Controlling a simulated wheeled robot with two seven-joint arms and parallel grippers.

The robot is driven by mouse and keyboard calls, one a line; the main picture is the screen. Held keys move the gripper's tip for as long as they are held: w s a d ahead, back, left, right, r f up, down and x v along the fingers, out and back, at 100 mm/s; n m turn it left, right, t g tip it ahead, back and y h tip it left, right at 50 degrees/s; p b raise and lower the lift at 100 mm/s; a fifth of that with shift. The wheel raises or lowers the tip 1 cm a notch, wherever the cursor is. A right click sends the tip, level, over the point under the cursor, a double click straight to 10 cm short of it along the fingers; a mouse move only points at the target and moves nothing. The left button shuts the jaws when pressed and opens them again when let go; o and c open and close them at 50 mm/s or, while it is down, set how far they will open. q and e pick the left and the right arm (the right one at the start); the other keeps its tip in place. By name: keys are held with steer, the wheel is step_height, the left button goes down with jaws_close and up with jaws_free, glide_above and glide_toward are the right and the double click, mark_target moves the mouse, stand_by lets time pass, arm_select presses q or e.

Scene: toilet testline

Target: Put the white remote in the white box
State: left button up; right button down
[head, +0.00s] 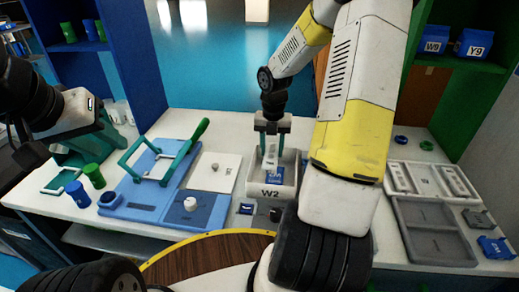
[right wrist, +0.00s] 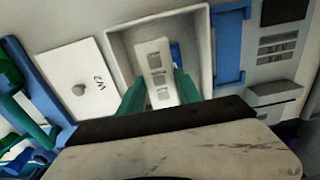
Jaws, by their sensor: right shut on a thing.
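The white box (head: 285,192), marked W2, stands open on the table in the middle of the head view. My right gripper (head: 271,160) is above and partly inside it, shut on the white remote (right wrist: 155,72). The remote has grey buttons and sits between the green fingers in the right wrist view, over the box interior (right wrist: 122,45). I cannot tell whether the remote touches the box floor. A blue item (right wrist: 176,55) shows beside the remote in the box. My left gripper (head: 85,148) is at the far left; its opening is unclear.
A white lid (head: 226,172) and a blue tray with a green-handled frame (head: 142,192) lie left of the box. Green (head: 94,175) and blue (head: 77,194) cups stand further left. A slotted white tray (head: 430,181) and a grey tray (head: 432,225) lie to the right.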

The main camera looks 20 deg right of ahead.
mark_target(271, 162)
steer(key=shift+f, duration=2.65)
steer(key=shift+f, duration=0.3)
steer(key=shift+f, duration=0.35)
steer(key=c, duration=0.8)
jaws_free()
steer(key=shift+r, duration=0.1)
